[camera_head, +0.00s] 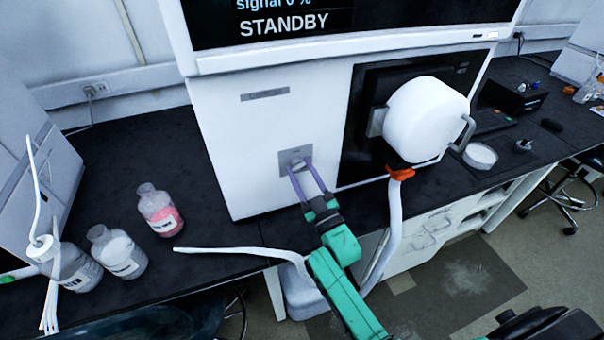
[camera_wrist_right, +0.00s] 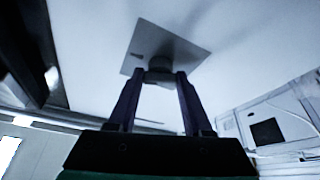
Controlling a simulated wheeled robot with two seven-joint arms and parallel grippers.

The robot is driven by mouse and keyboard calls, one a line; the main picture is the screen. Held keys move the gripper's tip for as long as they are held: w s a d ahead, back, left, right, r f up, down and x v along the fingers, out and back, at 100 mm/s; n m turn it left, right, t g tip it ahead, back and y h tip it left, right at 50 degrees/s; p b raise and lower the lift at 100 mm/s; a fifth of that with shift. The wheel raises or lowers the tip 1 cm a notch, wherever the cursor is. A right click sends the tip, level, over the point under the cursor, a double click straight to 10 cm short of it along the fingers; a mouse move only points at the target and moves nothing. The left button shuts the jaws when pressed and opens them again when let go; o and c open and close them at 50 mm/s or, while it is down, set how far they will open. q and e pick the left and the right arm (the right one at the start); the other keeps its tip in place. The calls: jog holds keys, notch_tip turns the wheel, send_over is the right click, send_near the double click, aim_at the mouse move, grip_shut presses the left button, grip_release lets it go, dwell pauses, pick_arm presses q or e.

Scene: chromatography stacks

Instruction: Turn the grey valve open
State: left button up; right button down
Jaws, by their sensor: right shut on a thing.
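The grey valve (camera_head: 296,162) is a small knob on a square grey plate on the white front of the instrument. In the right wrist view the plate (camera_wrist_right: 180,48) is at the top centre, with the dark knob (camera_wrist_right: 160,65) below its middle. My right gripper (camera_head: 299,168) reaches up to it with purple fingers, one on each side of the knob, and is shut on it. The fingers partly hide the knob, so its exact angle is hard to tell. The screen (camera_head: 285,20) above reads "signal 0 %" and "STANDBY". My left gripper is not in view.
A white round vessel (camera_head: 425,120) with a handle juts out right of the valve, with an orange fitting (camera_head: 400,173) and white tube below. Several bottles, including a pink one (camera_head: 160,210), stand at the left on the black bench (camera_head: 130,165). A shallow dish (camera_head: 480,156) lies right.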

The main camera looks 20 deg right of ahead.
jog(key=shift+a+f+m+t+h, duration=0.15)
jog(key=shift+m+h, duration=0.6)
jog(key=shift+m, duration=0.85)
jog(key=shift+d+f+m+t+h, duration=0.15)
jog(key=shift+m+h, duration=0.6)
jog(key=shift+m, duration=0.85)
jog(key=shift+a, duration=0.1)
jog(key=shift+c, duration=1.6)
grip_release()
jog(key=shift+r, duration=0.1)
jog(key=shift+r, duration=0.1)
jog(key=a+b+v, duration=0.1)
jog(key=b+v, duration=0.1)
jog(key=v, duration=1.2)
jog(key=shift+s+d+b, duration=0.3)
jog(key=shift+d+b, duration=0.05)
jog(key=shift+d, duration=0.1)
